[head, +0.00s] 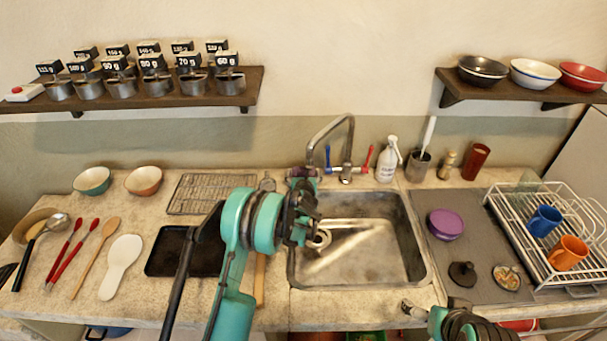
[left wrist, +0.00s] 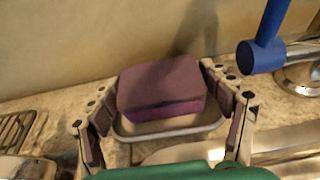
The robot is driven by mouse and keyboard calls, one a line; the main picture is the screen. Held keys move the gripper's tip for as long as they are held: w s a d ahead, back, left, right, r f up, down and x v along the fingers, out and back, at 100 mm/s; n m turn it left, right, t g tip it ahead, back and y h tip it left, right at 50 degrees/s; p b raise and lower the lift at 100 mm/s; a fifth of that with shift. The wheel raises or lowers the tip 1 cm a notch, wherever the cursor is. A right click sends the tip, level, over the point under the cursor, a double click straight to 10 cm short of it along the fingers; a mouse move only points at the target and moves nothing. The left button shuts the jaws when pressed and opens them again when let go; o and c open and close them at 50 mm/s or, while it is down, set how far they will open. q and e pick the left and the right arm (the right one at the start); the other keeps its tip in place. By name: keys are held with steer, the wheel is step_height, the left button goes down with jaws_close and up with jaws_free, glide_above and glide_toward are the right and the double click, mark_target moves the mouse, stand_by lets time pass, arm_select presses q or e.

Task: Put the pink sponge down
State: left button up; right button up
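The pink sponge (left wrist: 160,85) looks dull purple-pink and lies between the fingers of my left gripper (left wrist: 160,82) in the left wrist view.
The sink (head: 370,250) lies in front, with the tap (head: 346,150) right of the sponge. A wire rack (head: 207,194) and a black tray (head: 180,252) are to the left. A soap bottle (head: 387,160) stands right of the tap. A dish rack (head: 515,225) is at far right.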

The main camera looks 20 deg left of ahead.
arm_select(q)
steer(key=shift+r, duration=0.2)
steer(key=shift+s+d+r+p, duration=0.15)
steer(key=shift+s+r+p, duration=0.05)
steer(key=shift+s+p, duration=0.1)
steer(key=s+d+r+n+g+p, duration=0.1)
steer(key=s+r+n+g, duration=0.1)
steer(key=s+r+n, duration=0.8)
steer(key=s+d+r+n+g+p, duration=0.1)
steer(key=s+r+n, duration=0.45)
steer(key=s, duration=0.95)
steer(key=s+d+n+g+h, duration=0.1)
steer(key=s+d+n+h, duration=0.1)
steer(key=s+n, duration=0.6)
steer(key=s+d+f+n+g+h, duration=0.1)
steer(key=s+d+n+g, duration=0.1)
steer(key=s+n, duration=0.7)
steer(key=s, duration=0.5)
steer(key=shift+s+f+h, duration=0.2)
steer(key=shift+s+h, duration=0.05)
steer(key=shift+h, duration=0.15)
